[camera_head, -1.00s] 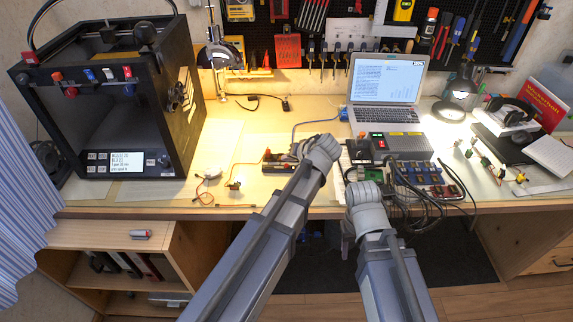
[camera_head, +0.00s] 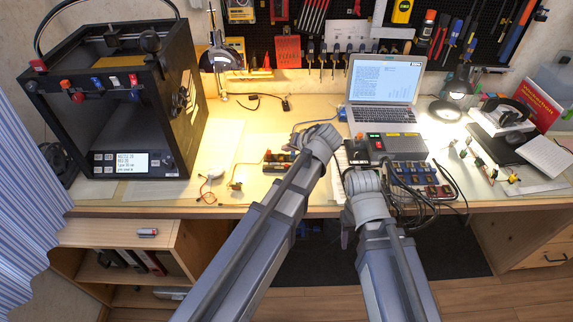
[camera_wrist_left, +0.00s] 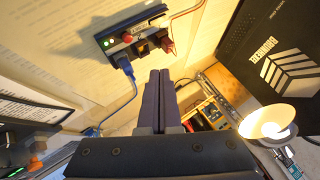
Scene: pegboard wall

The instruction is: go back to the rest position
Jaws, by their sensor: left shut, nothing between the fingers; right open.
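My left gripper (camera_wrist_left: 158,80) shows in the left wrist view with its two dark fingers pressed together and nothing between them. In the head view, my left arm reaches up over the front of the desk (camera_head: 140,197), and its wrist covers most of the fingers. My right gripper (camera_head: 348,236) is at the desk's front edge, to the right of the left one and lower in the picture. It is open, and its fingers are largely hidden behind the wrist. I see nothing held in either gripper.
A 3D printer (camera_head: 120,110) stands at left, a laptop (camera_head: 388,80) at the back. Black cables (camera_head: 405,203) and a circuit board (camera_head: 418,175) lie close to my right arm.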

